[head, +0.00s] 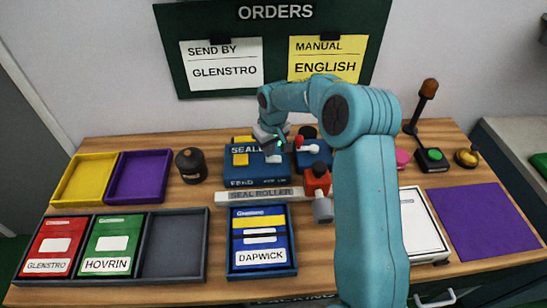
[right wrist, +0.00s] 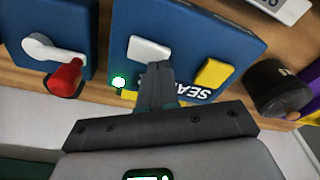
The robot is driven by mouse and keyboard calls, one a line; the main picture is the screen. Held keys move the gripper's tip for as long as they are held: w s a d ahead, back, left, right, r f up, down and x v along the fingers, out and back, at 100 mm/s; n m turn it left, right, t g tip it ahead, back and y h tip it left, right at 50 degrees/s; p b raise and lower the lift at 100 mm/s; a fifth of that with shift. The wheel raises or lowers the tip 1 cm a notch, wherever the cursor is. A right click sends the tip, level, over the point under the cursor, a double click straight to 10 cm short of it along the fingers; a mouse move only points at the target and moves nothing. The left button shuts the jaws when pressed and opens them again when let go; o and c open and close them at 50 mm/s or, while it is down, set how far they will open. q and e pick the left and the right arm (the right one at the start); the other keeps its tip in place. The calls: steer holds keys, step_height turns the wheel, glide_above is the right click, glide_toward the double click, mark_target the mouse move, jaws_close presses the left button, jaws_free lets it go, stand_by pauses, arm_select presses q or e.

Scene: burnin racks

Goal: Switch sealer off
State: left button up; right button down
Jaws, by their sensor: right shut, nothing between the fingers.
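The sealer (head: 240,181) is a blue box with a "SEAL" label on the table's middle. In the right wrist view the sealer (right wrist: 225,45) has a white switch piece (right wrist: 148,47), a lit green lamp (right wrist: 118,81) and a yellow block (right wrist: 212,73). My right gripper (head: 274,147) is over the sealer's back right part. In the right wrist view my right gripper (right wrist: 160,68) is shut and empty, its tips at the edge of the white piece. I cannot tell whether they touch. My left gripper is not in view.
A blue unit with a red-knobbed lever (right wrist: 65,77) stands right of the sealer in the head view. A seal roller bar (head: 240,196) lies in front, beside a red-and-grey tool (head: 318,183). A dark canister (head: 190,165) stands left. My right arm hides part of the table.

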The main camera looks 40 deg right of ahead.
steer(key=shift+f+b, duration=0.6)
steer(key=shift+f, duration=0.25)
stand_by(0.3)
steer(key=shift+r+p, duration=0.7)
steer(key=shift+r, duration=0.1)
steer(key=shift+r+p, duration=1.7)
steer(key=shift+r, duration=1.1)
steer(key=shift+f, duration=0.1)
